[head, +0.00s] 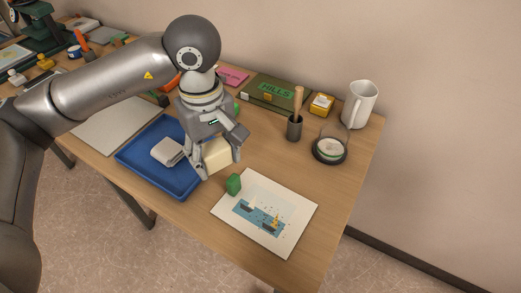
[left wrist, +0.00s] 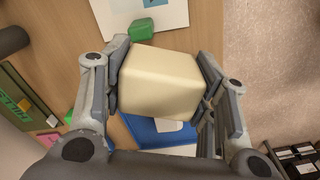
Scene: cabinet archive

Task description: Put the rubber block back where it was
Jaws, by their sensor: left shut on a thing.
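A cream rubber block (head: 216,156) is held between the fingers of my left gripper (head: 218,161), just to the right of the blue tray (head: 150,185). In the left wrist view the block (left wrist: 162,83) fills the space between both fingers, with the wooden desk and part of the blue tray (left wrist: 146,132) beyond it. I cannot tell how far the block is above the desk. My right gripper is not in view.
A pale grey block (head: 167,151) lies in the tray. A small green block (head: 233,184) sits at the corner of a boat print (head: 285,236).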

